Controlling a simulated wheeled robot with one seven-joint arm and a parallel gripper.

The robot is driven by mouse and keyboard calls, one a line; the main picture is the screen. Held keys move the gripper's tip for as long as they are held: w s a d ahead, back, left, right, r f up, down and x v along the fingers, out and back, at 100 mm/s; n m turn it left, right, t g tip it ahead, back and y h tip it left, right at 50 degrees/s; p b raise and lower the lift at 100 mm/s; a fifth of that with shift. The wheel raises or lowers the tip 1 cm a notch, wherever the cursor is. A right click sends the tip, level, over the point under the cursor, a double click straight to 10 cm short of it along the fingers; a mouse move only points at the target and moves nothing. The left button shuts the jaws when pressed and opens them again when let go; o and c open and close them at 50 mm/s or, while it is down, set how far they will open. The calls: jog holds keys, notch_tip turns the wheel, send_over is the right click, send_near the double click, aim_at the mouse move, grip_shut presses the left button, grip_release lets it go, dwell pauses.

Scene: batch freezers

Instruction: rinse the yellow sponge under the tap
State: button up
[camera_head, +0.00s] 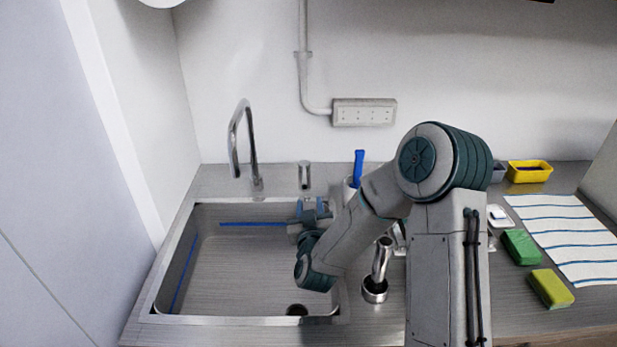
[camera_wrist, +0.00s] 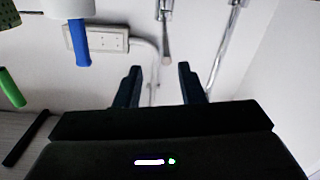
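The yellow sponge (camera_head: 551,288), with a green layer along one side, lies on the counter at the front right, beside a striped cloth. The chrome tap (camera_head: 243,140) rises behind the sink (camera_head: 335,320) and its spout curves over the basin; it also shows at the upper right of the wrist view (camera_wrist: 232,45). I see no water stream. My gripper (camera_head: 311,206) is over the sink's back right part, far from the sponge. In the wrist view, its two fingers (camera_wrist: 158,78) stand apart with nothing between them.
A green sponge (camera_head: 521,246) lies behind the yellow one, by the striped cloth (camera_head: 572,240). A yellow tub (camera_head: 530,172) stands at the back right. A chrome fitting (camera_head: 375,288) and a blue-handled tool (camera_head: 359,166) stand right of the sink. The basin looks mostly clear.

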aim_at(305, 179)
jog(key=w+p, duration=0.1)
jog(key=w, duration=0.2)
jog(key=w+a+p, duration=0.1)
jog(key=w, duration=0.3)
jog(key=w+p, duration=0.1)
jog(key=w, duration=0.3)
jog(key=shift+w+a, duration=0.15)
jog(key=shift+a, duration=0.05)
grip_shut()
